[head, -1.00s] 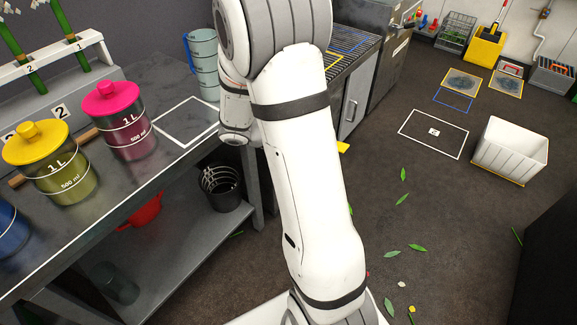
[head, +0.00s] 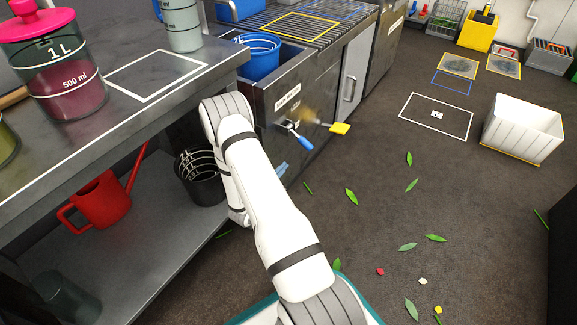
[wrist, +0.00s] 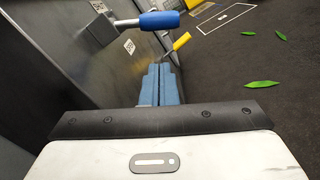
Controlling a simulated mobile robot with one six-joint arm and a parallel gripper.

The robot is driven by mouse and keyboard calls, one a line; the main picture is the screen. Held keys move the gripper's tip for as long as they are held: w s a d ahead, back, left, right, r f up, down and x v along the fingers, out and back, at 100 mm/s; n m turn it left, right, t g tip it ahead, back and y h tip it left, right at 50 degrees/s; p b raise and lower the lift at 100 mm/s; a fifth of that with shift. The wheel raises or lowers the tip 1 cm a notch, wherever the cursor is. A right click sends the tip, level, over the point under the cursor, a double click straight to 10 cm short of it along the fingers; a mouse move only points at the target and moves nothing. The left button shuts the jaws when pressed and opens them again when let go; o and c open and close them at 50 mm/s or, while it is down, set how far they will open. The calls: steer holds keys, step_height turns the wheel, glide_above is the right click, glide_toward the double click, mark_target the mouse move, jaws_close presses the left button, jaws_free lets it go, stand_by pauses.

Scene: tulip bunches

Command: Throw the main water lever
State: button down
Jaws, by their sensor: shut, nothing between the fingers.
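A lever with a blue handle (head: 300,140) sticks out from the dark metal front of the sink bench (head: 275,115). A yellow-handled lever (head: 339,128) sticks out farther along. Small white labels are on the front; I cannot read them surely. My gripper (head: 282,169) is shut and empty, just below the blue handle and apart from it. In the wrist view, my blue fingers (wrist: 160,71) are pressed together and point along the panel. The blue handle (wrist: 158,19) lies above them, and the yellow handle (wrist: 181,41) lies beyond their tips.
A blue bucket (head: 257,56) sits in the sink. The workbench (head: 190,95) at left holds jars, with a red watering can (head: 100,203) and a black bin (head: 200,178) on its lower shelf. A white crate (head: 522,130) stands right. The floor between is open, with scattered leaves.

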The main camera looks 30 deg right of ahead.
steer(key=x, duration=0.9)
steer(key=shift+s+b, duration=0.2)
steer(key=shift+b, duration=0.1)
steer(key=shift+d, duration=0.1)
